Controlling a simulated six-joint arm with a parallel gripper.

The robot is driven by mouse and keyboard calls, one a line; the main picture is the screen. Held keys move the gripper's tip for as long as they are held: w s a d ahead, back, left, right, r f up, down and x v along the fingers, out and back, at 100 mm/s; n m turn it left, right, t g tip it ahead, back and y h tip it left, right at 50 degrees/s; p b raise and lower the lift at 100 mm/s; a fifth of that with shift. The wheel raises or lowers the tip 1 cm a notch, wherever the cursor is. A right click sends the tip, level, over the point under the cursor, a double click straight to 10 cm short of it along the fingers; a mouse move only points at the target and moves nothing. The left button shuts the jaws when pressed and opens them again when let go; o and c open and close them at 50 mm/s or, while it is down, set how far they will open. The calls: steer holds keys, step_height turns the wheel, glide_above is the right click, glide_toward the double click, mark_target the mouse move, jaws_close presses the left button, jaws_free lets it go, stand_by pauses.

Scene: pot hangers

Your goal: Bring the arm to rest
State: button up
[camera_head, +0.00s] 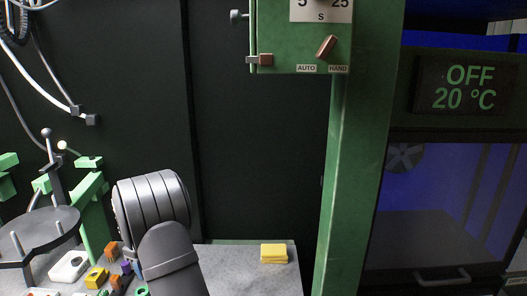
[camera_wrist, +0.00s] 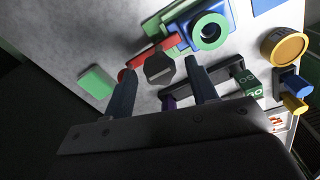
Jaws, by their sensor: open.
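My gripper (camera_wrist: 160,69) shows in the wrist view with its two dark fingers spread apart and nothing visibly clamped between them. A dark grey piece (camera_wrist: 159,66) appears between the fingertips in the picture, on or above the grey worktop; I cannot tell its distance from the fingers. In the head view my grey arm rises at the lower left, and my gripper cannot be made out there.
The wrist view shows a red bar (camera_wrist: 148,50), a green block (camera_wrist: 97,82), a blue-green ringed part (camera_wrist: 209,31) and a yellow round part (camera_wrist: 284,46). The head view shows a yellow block (camera_head: 273,254), green post (camera_head: 350,180), round grey stand (camera_head: 50,228) and blue-lit cabinet (camera_head: 440,190).

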steer(key=shift+r, duration=0.1)
step_height(320, 180, up, 17)
step_height(320, 180, down, 17)
steer(key=shift+f, duration=0.2)
steer(key=m, duration=0.3)
steer(key=shift+r+m, duration=0.1)
steer(key=shift+m, duration=0.3)
steer(key=m, duration=0.4)
steer(key=shift+w+m, duration=0.1)
steer(key=shift+m, duration=0.2)
steer(key=m, duration=0.4)
steer(key=shift+d+m, duration=0.1)
steer(key=shift+m, duration=2.2)
